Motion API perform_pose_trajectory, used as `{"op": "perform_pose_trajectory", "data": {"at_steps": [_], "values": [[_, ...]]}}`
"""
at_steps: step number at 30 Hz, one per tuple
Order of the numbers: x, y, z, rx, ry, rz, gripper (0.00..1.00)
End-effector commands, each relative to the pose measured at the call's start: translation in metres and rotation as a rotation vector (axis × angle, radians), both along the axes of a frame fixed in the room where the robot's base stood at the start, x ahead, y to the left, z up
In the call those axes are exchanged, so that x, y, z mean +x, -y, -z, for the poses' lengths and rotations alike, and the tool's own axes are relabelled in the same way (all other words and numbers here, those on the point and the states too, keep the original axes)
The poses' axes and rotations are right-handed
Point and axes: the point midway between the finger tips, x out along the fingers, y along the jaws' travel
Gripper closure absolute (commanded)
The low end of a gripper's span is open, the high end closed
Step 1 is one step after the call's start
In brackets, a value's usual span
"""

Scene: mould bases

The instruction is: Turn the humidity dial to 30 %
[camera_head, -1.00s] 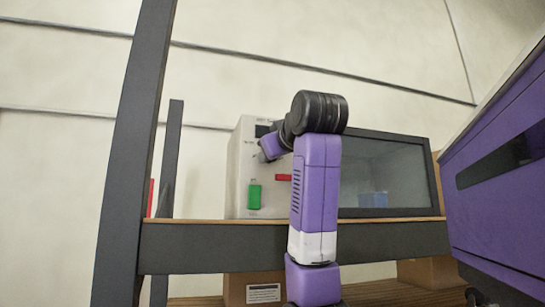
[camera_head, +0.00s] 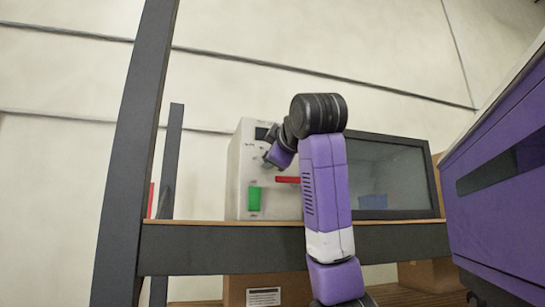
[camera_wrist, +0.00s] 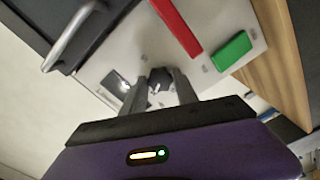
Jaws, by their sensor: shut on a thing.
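The white cabinet (camera_head: 243,180) with the control panel stands on the shelf. In the wrist view its panel (camera_wrist: 225,22) is seen close up and turned. My gripper (camera_wrist: 160,82) has its two grey fingers at the panel, shut on a small dark dial (camera_wrist: 160,88) between the fingertips. The dial's marks and pointer are too small to read. In the head view the gripper's fingers are hidden or too small behind my wrist. A dark display (camera_head: 262,133) is at the panel's top, and it also shows in the wrist view (camera_wrist: 116,82).
A green switch (camera_head: 254,198) and a red bar (camera_head: 288,180) sit on the panel below my wrist. In the wrist view, the red bar (camera_wrist: 178,28) and green switch (camera_wrist: 231,51) lie near the fingers. A dark-framed window door (camera_head: 385,170) with a metal handle (camera_wrist: 72,36) is beside the panel.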

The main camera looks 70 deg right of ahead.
Motion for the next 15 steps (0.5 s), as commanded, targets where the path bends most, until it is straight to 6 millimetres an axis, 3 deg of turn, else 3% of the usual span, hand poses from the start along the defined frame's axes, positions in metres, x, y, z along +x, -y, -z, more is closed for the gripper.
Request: {"op": "perform_pose_trajectory", "data": {"at_steps": [14,15], "values": [[0.0005,-0.0005,0.001,-0.009,-0.014,-0.002,1.0],[0.0007,-0.0006,0.001,-0.009,-0.014,-0.002,0.6]]}}
